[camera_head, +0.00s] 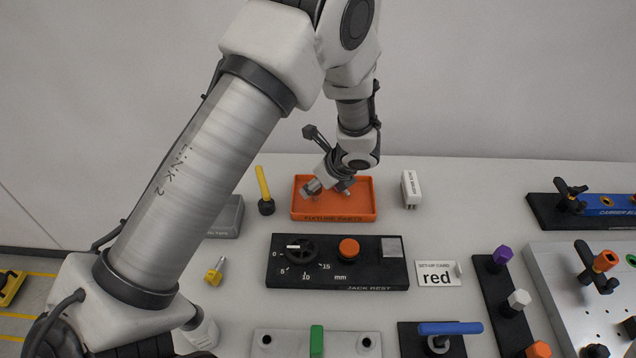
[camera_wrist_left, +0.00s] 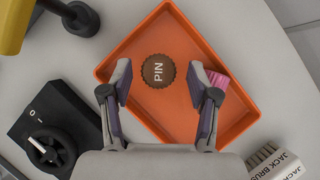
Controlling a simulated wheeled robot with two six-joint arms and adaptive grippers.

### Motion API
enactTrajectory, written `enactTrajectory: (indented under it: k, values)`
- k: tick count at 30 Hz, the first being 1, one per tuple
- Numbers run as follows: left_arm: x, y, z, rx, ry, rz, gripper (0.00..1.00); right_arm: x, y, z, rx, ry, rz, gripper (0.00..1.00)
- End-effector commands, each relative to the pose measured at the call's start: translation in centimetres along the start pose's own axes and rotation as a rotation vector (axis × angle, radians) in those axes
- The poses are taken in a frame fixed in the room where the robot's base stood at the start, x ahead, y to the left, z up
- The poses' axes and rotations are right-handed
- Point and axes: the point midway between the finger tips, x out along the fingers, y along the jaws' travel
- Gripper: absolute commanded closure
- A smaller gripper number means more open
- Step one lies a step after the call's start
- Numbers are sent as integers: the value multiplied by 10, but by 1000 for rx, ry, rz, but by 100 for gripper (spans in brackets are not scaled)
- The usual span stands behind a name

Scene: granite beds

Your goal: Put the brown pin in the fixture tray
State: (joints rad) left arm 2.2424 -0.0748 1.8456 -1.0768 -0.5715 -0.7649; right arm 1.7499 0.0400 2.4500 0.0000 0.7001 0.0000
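The fixture tray is a shallow orange tray (camera_head: 362,205) marked "FIXTURE PARTS" at the back middle of the table; it also shows in the left wrist view (camera_wrist_left: 187,28). The brown pin (camera_wrist_left: 158,70), a round knurled head lettered "PIN", is inside the tray in the left wrist view. I cannot make it out in the head view, where my gripper covers part of the tray. My left gripper (camera_head: 329,188) is over the tray, pointing down. In the left wrist view its fingers (camera_wrist_left: 158,82) are spread either side of the pin, with gaps to it. My right gripper is not in view.
A pink piece (camera_wrist_left: 217,80) lies in the tray beside one finger. A yellow-handled tool (camera_head: 264,190) stands left of the tray, a white jack brush (camera_head: 411,189) right. The black jack rest (camera_head: 337,273) is in front.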

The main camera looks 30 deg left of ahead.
Motion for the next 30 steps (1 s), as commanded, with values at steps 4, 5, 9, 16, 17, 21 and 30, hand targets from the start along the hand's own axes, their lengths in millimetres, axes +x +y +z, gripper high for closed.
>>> enactTrajectory:
  k: [4, 5, 9, 16, 17, 21, 30]
  values:
    - [-1, 0, 1, 0, 0, 0, 40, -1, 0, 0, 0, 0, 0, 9]
    - [-2, 0, 2, 0, 0, 0, 40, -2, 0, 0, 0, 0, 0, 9]
    - [-17, -1, 3, 0, -2, -3, 40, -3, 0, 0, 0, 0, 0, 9]
    - [-76, -1, 4, -1, -4, -5, 40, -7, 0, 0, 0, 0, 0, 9]
    - [-84, -1, 4, -1, -5, -5, 40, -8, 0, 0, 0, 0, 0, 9]
    - [-112, -1, 3, -2, -3, -3, 40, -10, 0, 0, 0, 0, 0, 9]
    - [-124, 0, 2, 0, 0, 0, 40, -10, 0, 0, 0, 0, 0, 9]
